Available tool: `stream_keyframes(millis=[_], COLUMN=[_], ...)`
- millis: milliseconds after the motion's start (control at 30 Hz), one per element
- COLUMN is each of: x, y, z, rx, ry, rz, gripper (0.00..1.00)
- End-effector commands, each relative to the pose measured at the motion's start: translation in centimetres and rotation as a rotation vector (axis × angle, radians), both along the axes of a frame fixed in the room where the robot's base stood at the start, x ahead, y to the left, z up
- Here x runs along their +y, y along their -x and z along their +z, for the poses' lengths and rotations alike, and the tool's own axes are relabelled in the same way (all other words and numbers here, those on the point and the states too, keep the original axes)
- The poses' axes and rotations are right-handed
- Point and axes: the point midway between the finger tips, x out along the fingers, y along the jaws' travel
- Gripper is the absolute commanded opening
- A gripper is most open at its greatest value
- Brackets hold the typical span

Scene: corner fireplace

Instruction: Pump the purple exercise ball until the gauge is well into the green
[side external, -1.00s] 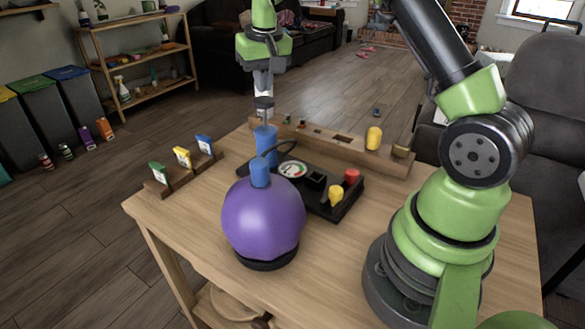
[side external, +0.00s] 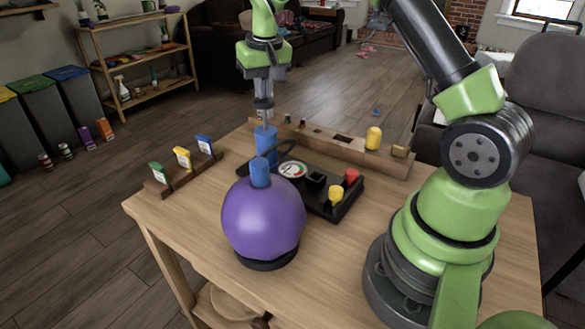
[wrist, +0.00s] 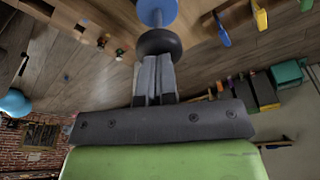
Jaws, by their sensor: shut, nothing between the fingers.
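The purple exercise ball (side external: 263,219) sits on a dark ring base on the table, with a blue cap (side external: 260,173) on top. A blue pump cylinder (side external: 266,146) stands upright behind it, with a thin rod and dark knob (side external: 264,104) above. The pump also shows in the wrist view, with its blue barrel (wrist: 157,12) and black knob (wrist: 158,43). My gripper (side external: 263,95) is shut and empty, pointing down directly over the knob; whether it touches, I cannot tell. The round gauge (side external: 292,170) has red and green marks; its needle is too small to read.
A black tray (side external: 343,208) beside the ball holds yellow and red knobs. A wooden rack (side external: 385,165) with a yellow cylinder runs along the back. The front right tabletop is taken by my base.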

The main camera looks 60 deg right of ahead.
Motion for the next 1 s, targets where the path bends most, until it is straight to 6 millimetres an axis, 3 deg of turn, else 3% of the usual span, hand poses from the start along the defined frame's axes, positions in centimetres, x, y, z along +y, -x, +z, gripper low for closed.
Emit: stream_keyframes(millis=[767,1000], x=[0.0,0.0], y=[0.1,0.0], z=[-4.8,-4.0], rx=[0.004,0.000], ry=[-0.001,0.000], rz=[0.001,-0.001], gripper=[0.00,0.00])
